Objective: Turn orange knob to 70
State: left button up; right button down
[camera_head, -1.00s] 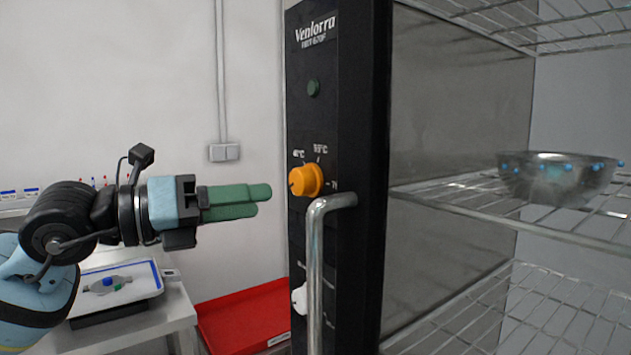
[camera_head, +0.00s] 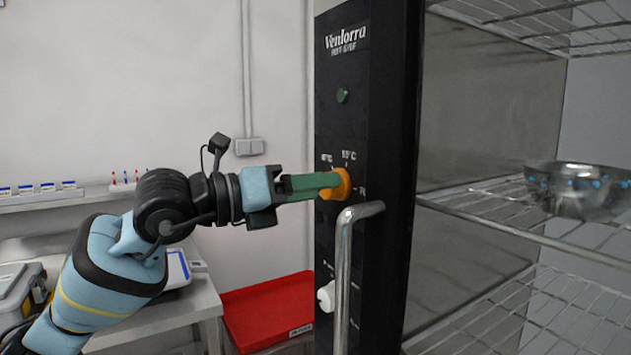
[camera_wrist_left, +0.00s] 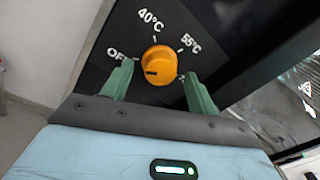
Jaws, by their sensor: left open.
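The orange knob (camera_head: 341,184) is on the black control panel (camera_head: 343,120) of the oven-like cabinet. In the left wrist view the knob (camera_wrist_left: 159,66) shows a dark mark pointing toward OFF, with labels OFF, 40°C and 55°C around it; the last label is mostly hidden behind a finger. My left gripper (camera_head: 333,186) is open, with green fingertips at the knob in the head view. In the left wrist view its fingers (camera_wrist_left: 158,85) stand on either side of the knob, with gaps showing. My right gripper is not in view.
A metal door handle (camera_head: 345,270) stands out just below and right of the knob. A white knob (camera_head: 326,296) is lower on the panel. A metal bowl (camera_head: 575,190) is on the wire shelf at right. A red tray (camera_head: 268,312) lies below.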

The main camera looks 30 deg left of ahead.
pick_arm(q)
jog(key=shift+w+d, duration=0.45)
jog(key=shift+w, duration=0.15)
jog(key=shift+c, duration=0.5)
jog(key=c, duration=0.8)
